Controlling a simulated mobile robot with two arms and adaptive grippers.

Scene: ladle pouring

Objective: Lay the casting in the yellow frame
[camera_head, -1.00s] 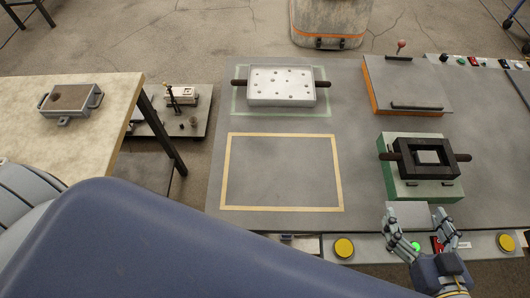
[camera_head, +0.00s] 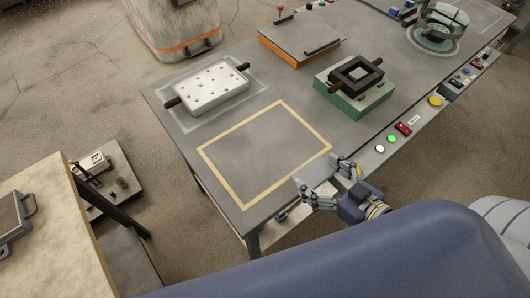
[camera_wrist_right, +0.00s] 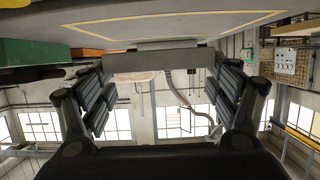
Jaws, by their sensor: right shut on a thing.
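The casting, a plain grey slab (camera_wrist_right: 165,62), is held between the fingers of my right gripper in the right wrist view. In the head view it blends with the grey table. My right gripper (camera_head: 316,173) is shut on it at the table's front edge, just outside the near right side of the yellow frame (camera_head: 288,178). The yellow frame is a flat outline on the table, and its inside is empty. Its line also shows in the right wrist view (camera_wrist_right: 170,28). My left gripper is not in view.
A white perforated plate (camera_head: 208,88) lies beyond the frame. A black mould (camera_head: 356,74) sits on a green block (camera_head: 352,104) to the right. An orange-sided box (camera_head: 300,42) stands farther back. Buttons line the front edge (camera_head: 391,138). A pale table (camera_head: 60,235) is at left.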

